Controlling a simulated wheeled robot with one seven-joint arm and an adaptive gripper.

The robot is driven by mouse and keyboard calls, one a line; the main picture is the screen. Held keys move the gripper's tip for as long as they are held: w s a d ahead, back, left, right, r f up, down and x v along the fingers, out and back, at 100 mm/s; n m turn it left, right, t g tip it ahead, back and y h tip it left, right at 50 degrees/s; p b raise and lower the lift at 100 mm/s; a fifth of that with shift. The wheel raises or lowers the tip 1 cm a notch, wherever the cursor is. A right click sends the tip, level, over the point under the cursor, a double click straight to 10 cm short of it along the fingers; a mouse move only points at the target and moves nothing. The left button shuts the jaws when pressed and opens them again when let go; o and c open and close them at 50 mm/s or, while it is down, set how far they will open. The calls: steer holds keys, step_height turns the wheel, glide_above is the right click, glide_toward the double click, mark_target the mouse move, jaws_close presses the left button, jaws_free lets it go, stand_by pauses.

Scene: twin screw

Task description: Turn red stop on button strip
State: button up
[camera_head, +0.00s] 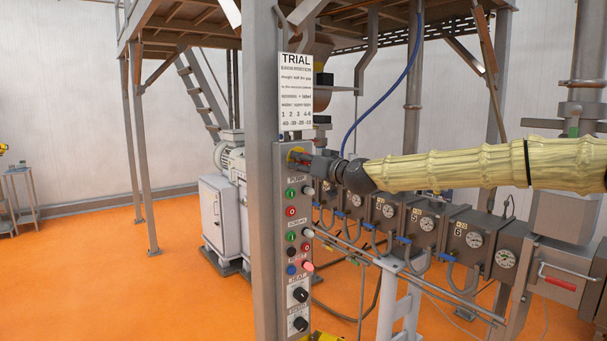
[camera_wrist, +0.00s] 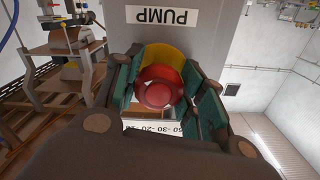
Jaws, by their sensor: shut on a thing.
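The button strip (camera_head: 280,245) is a tall grey panel on a post in the head view. The red stop (camera_wrist: 158,84) is a round mushroom knob on a yellow base (camera_wrist: 167,56), seen close up in the wrist view. It sits near the top of the strip, at the PUMP label (camera_wrist: 163,17), which appears upside down in the wrist view. My gripper (camera_head: 301,158) reaches in from the right. Its green-padded fingers are shut on the red stop, one on each side. In the head view my gripper hides most of the knob; a bit of yellow shows.
Below on the strip are several green, red, black and blue buttons and two black dials (camera_head: 300,295). A TRIAL sign (camera_head: 297,90) stands above. Gauged machine blocks (camera_head: 420,225) lie behind and below my arm. Orange floor (camera_head: 100,280) is open at left.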

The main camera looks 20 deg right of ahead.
steer(key=shift+m+b, duration=0.95)
steer(key=shift+m, duration=0.25)
steer(key=shift+r, duration=0.1)
steer(key=o, duration=1.1)
steer(key=shift+c, duration=0.2)
steer(key=v, duration=1.2)
